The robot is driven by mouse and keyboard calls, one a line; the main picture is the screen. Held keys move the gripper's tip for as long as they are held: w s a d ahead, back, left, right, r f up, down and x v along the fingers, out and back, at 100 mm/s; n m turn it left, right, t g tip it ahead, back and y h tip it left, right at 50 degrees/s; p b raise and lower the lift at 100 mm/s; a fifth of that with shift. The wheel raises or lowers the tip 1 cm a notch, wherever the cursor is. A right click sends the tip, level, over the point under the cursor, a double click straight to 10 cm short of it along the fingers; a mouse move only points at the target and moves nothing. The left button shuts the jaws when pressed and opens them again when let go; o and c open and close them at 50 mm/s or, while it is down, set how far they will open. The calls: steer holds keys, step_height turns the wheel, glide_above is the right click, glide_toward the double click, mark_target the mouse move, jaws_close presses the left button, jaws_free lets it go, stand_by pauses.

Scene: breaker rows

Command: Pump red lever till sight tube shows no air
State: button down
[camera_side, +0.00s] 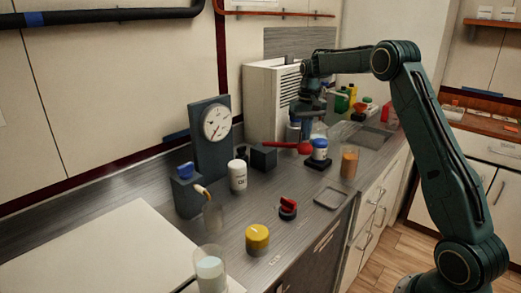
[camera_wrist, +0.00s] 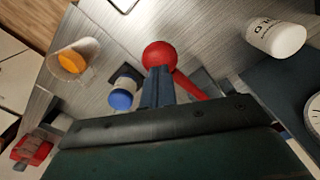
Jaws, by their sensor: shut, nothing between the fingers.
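The red lever (camera_side: 287,145) sticks out to the right from a dark block (camera_side: 263,158) and ends in a round red knob (camera_side: 305,148). In the wrist view the red knob (camera_wrist: 159,54) lies just beyond my fingertips, with the lever's arm (camera_wrist: 196,88) running down to the right. My gripper (camera_wrist: 158,72) is shut and empty, its tips close to the knob; I cannot tell whether they touch it. In the side view my gripper points down behind and above the knob. I cannot make out for sure which vessel is the sight tube, nor any air in it.
A glass with orange contents (camera_side: 349,163) is further right. A white bottle (camera_side: 237,175) and a gauge panel (camera_side: 212,150) stand left. A red knob (camera_side: 288,208) sits in front.

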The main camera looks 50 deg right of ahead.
mark_target(304, 153)
steer(key=shift+f, duration=0.2)
steer(key=shift+f, duration=3.85)
steer(key=shift+r, duration=4.05)
steer(key=shift+f, duration=0.2)
